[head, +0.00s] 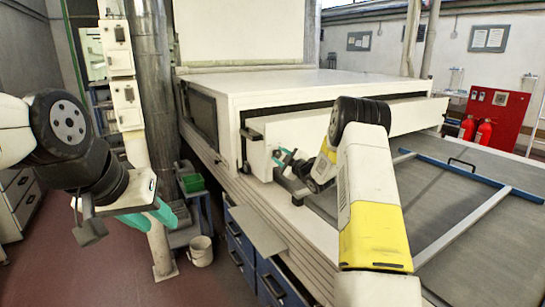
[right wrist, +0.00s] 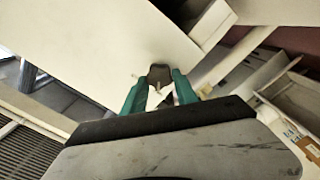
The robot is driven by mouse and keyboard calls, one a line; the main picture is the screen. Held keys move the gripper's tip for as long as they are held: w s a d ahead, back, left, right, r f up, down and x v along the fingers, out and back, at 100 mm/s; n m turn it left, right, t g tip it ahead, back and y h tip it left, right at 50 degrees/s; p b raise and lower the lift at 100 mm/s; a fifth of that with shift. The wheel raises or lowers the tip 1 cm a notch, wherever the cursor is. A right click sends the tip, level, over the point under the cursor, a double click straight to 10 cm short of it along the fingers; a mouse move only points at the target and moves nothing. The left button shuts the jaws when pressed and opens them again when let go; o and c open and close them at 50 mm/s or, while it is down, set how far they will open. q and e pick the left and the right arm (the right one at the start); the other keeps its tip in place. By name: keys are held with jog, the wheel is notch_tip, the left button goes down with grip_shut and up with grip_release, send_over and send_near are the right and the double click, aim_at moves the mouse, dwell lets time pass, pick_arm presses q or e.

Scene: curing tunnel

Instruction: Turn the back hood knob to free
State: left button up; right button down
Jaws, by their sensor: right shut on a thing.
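The white hood (head: 300,90) of the tunnel fills the middle of the head view, with a white end panel on its near side. My right gripper (head: 283,158) is at that panel, its teal fingers partly hidden by my own wrist. In the right wrist view, my right gripper (right wrist: 160,92) is shut on a dark hood knob (right wrist: 159,74) against a white panel. A small pale piece shows between the fingers below the knob; its setting cannot be read. My left gripper (head: 155,215) hangs away from the hood at the left, with teal fingers; its opening is unclear.
A grey conveyor bed (head: 450,215) with a blue-and-white frame (head: 470,175) lies to the right. A metal post (head: 150,80) and pale pole with boxes (head: 125,100) stand near my left arm. Blue drawers (head: 245,250) sit below. Red extinguishers (head: 484,134) stand far right.

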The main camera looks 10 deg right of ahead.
jog(key=shift+n, duration=1.1)
jog(key=shift+f, duration=0.1)
jog(key=c, duration=1)
grip_release()
jog(key=shift+o, duration=0.2)
jog(key=shift+s, duration=0.1)
jog(key=v, duration=0.7)
jog(key=shift+s, duration=0.3)
jog(key=shift+d, duration=0.1)
